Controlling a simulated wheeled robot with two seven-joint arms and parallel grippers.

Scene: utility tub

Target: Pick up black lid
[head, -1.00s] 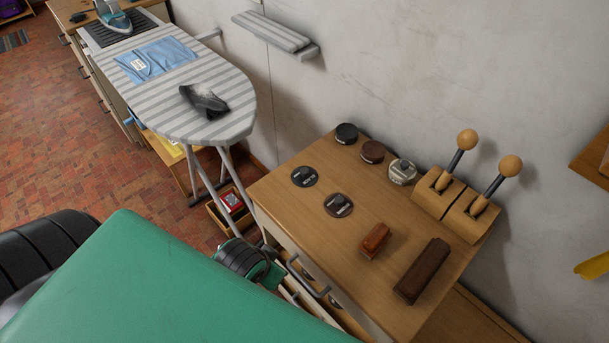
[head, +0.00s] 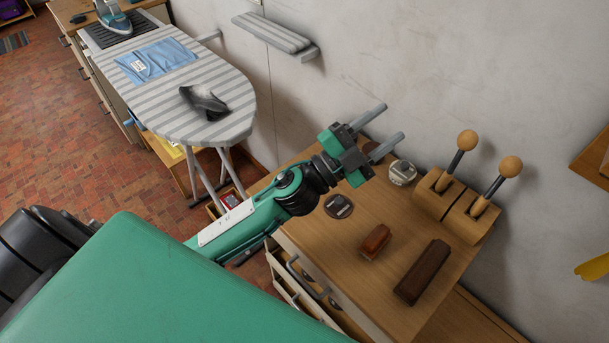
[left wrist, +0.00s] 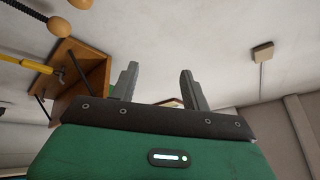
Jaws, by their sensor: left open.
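My left gripper (head: 393,120) is open and empty over the back of the wooden cabinet top (head: 395,215), its fingers pointing toward the wall. In the left wrist view its two fingers (left wrist: 159,68) are spread with nothing held between them. The black lid, a flat dark disc on the cabinet top one second ago, is hidden behind my left arm now. My right gripper is not in view.
A silver tin (head: 402,173) stands near the wooden stand with two ball-topped levers (head: 455,203). Two brown brushes (head: 375,242) (head: 422,272) lie toward the front right. A striped ironing board (head: 190,118) stands at left. The wall is close behind the cabinet.

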